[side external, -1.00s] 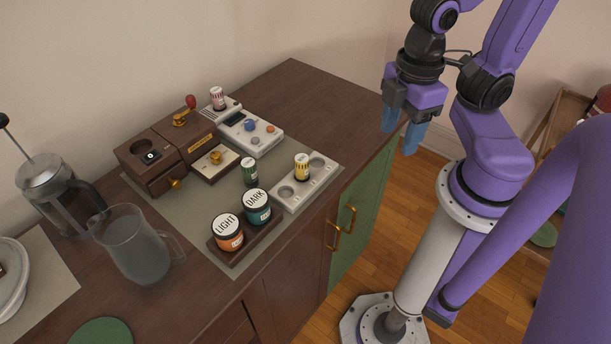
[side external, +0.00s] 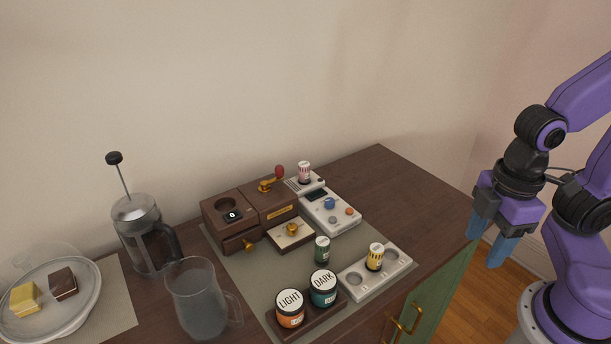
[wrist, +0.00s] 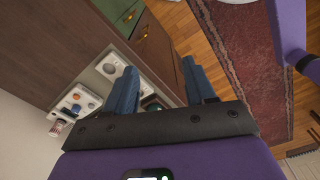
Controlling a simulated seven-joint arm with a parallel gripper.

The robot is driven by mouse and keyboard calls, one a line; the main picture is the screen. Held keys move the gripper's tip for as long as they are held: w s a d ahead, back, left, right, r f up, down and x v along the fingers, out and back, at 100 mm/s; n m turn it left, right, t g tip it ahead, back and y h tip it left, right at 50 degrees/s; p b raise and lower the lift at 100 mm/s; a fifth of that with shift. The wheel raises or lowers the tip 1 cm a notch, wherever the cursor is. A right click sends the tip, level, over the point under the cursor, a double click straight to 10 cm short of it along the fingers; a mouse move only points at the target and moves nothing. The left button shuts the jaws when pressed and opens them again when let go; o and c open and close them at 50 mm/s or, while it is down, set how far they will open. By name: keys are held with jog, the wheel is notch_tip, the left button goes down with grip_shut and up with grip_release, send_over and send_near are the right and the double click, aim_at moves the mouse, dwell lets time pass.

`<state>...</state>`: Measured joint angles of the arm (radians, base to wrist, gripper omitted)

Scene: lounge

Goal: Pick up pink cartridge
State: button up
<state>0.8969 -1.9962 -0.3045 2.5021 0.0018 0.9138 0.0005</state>
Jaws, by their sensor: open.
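The pink cartridge (side external: 304,173) is a small upright cylinder with pink-and-white sides. It stands on a small white slotted base at the back of the counter, and also shows at the left edge of the wrist view (wrist: 57,127). My gripper (side external: 487,240) is open and empty, with blue fingers pointing down. It is just beyond the counter's right edge, well to the right of the cartridge. In the wrist view my open fingers (wrist: 158,84) are well apart from the cartridge.
A white panel with knobs (side external: 331,212) and a brown wooden machine (side external: 235,228) stand near the cartridge. A yellow cartridge (side external: 375,257) sits in a white holder; a green one (side external: 322,249) stands nearby. Two labelled jars, a glass jug and a French press stand further left. The back right counter is bare.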

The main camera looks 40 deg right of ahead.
jog(key=shift+o, duration=0.7)
jog(key=shift+w+a, duration=0.1)
